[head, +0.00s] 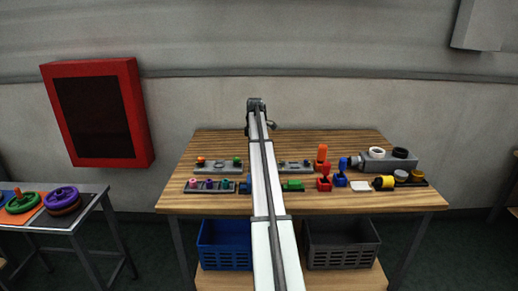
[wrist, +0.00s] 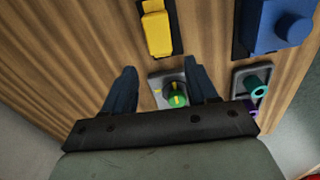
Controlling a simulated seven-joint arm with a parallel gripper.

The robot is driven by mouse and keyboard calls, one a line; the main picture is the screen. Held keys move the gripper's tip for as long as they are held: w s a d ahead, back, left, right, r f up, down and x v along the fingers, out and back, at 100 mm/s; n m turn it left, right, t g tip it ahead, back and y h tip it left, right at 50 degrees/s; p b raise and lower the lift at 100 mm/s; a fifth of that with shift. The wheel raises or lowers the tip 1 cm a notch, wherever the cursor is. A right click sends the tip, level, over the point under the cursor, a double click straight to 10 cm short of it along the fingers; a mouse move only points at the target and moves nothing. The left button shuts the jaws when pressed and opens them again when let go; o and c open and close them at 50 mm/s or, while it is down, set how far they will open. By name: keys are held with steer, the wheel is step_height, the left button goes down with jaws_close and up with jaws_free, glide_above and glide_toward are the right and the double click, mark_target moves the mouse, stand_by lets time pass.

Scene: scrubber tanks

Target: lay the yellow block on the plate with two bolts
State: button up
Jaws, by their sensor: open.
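The yellow block (wrist: 157,32) lies on a dark plate at the top of the wrist view. In the head view my arm hides the spot where it lies. My gripper (wrist: 160,66) is open and empty above the table, its fingers below the yellow block in the wrist view. A grey plate with a green knob (wrist: 176,94) shows between and behind the fingers. In the head view a grey plate (head: 293,167) with small dark parts lies just right of my arm; I cannot tell whether these are two bolts.
A blue block (wrist: 275,22) and a grey plate with teal and purple rings (wrist: 252,80) lie at the right of the wrist view. In the head view, red and blue handled parts (head: 324,183) and a grey housing (head: 385,162) stand on the right. Bins sit below the table.

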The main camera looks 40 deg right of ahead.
steer(key=shift+s+d, duration=0.7)
steer(key=shift+s, duration=0.1)
steer(key=shift+f, duration=4.05)
steer(key=c, duration=0.9)
steer(key=shift+r, duration=0.15)
